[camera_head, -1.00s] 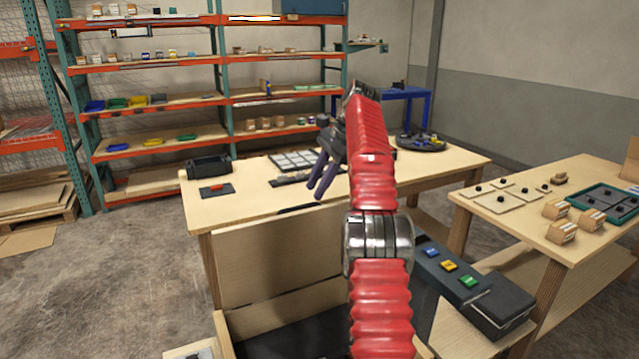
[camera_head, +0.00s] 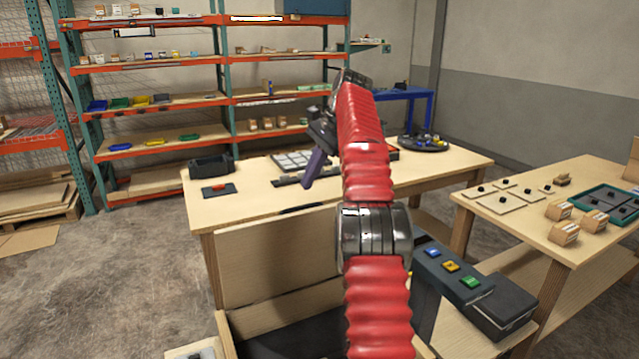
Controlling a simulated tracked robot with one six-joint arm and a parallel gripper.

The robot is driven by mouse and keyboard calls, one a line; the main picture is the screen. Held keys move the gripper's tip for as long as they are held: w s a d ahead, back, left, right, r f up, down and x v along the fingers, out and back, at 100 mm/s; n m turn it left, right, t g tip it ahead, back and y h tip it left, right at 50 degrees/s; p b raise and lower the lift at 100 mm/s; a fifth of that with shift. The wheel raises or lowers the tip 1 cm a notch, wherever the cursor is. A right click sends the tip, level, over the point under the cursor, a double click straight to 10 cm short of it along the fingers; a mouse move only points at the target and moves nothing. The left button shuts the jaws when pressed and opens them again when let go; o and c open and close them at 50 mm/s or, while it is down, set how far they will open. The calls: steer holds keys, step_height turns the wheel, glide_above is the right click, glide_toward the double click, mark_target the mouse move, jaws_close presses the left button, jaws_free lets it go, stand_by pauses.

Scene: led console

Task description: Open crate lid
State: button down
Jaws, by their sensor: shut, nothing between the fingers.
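The wooden crate (camera_head: 228,338) stands low at the bottom of the view, with a dark interior. Its lid (camera_head: 265,268) appears as a pale wooden panel standing upright at the crate's far side, so the crate looks open. A dark handle-like piece (camera_head: 298,209) shows just above the lid's top edge. My gripper (camera_head: 308,184) is shut and empty, pointing down above the workbench front, apart from the lid in the picture. My red arm hides the right part of the lid and crate.
Behind the lid, the workbench (camera_head: 240,190) carries a black bin (camera_head: 210,165), a red-button plate (camera_head: 218,189) and a keypad tray (camera_head: 293,160). A console with blue, yellow and green buttons (camera_head: 470,282) stands right of my arm.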

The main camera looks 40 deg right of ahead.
steer(key=s+a+r+n+h, duration=0.15)
steer(key=s+a+n, duration=0.3)
steer(key=a, duration=0.75)
steer(key=s+a+r+n+h, duration=0.1)
steer(key=s+a+r+n, duration=0.4)
steer(key=a, duration=0.6)
steer(key=s+a+f+n, duration=0.3)
steer(key=s+a+f, duration=0.1)
steer(key=s+f, duration=0.2)
steer(key=s+a+f+n+t, duration=0.1)
steer(key=s+a+f+n, duration=0.2)
steer(key=s+f, duration=0.3)
steer(key=s+a+f+n+t+h, duration=0.1)
steer(key=s+a+f+n, duration=0.2)
steer(key=s, duration=0.7)
step_height(320, 180, down, 3)
steer(key=shift+s+a+f, duration=0.2)
steer(key=shift+s+a, duration=0.05)
steer(key=shift+a, duration=0.7)
steer(key=shift+d+n, duration=0.1)
steer(key=shift+n, duration=0.15)
